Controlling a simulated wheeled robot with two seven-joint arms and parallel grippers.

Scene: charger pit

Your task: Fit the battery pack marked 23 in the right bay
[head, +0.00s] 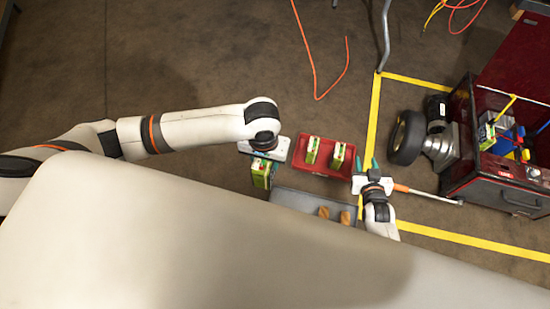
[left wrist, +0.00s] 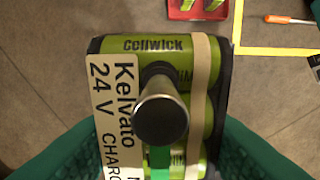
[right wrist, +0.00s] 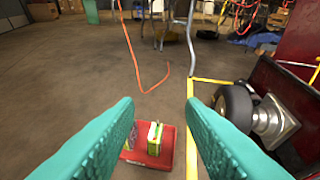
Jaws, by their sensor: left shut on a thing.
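My left gripper (head: 266,158) is shut on a green battery pack (head: 261,173), left of the red tray. In the left wrist view the pack (left wrist: 115,85) shows a cream label reading "Kelvato 24 V", "Cellwick" cells and a round metal knob between the teal fingers. No number 23 is legible. Two similar packs, a left one (head: 312,150) and a right one (head: 338,156), stand in the red tray (head: 325,170). My right gripper (head: 367,164) is open and empty at the tray's right. A grey surface (head: 290,203) is partly hidden by my body; I cannot make out the bays.
Two small brown blocks (head: 345,217) show on the grey surface. A wheel (head: 407,137) and a dark red tool chest (head: 495,185) stand at the right. Yellow floor tape (head: 410,80) and an orange cable (head: 313,75) lie on open floor.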

